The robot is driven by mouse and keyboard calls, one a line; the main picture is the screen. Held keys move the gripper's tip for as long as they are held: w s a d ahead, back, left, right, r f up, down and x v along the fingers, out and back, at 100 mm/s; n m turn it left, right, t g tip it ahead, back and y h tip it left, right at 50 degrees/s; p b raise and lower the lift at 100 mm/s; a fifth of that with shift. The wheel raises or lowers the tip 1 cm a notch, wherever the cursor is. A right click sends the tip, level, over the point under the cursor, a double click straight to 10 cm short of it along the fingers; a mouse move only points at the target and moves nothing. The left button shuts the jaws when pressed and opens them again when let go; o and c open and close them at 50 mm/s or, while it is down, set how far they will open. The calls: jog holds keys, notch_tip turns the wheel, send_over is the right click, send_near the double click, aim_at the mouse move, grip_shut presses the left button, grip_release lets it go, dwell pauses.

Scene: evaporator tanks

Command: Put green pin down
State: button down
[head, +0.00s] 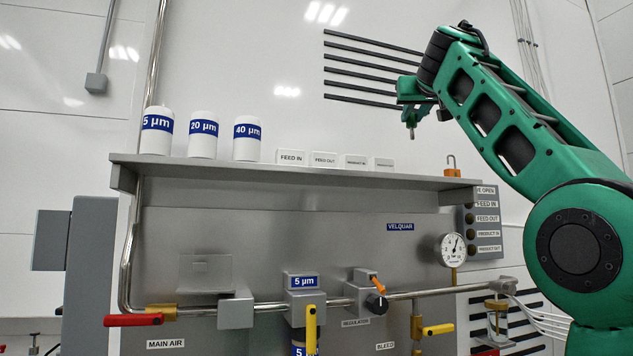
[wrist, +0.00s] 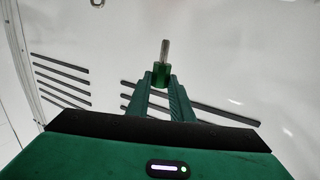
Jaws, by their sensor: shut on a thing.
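The green pin (wrist: 160,72) has a green head and a grey metal shaft. In the wrist view its head is between the two green fingertips of my gripper (wrist: 160,84), with the shaft sticking out beyond them. In the head view my gripper (head: 410,115) is up at the right, above the shelf and in front of the white wall. My gripper is shut on the pin, well clear of any surface below.
A grey shelf (head: 300,172) holds white filter canisters (head: 203,135), small label blocks (head: 290,156) and an orange padlock (head: 452,168) at its right end. Below are a pipe with valves, a gauge (head: 452,249) and a label panel (head: 487,225). Dark wall slots (head: 365,67) lie behind my gripper.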

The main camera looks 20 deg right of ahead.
jog(key=shift+s+d, duration=0.15)
jog(key=shift+d, duration=0.2)
jog(key=shift+f, duration=5.2)
jog(key=c, duration=1.6)
grip_release()
jog(key=shift+o, duration=0.2)
jog(key=shift+s, duration=0.1)
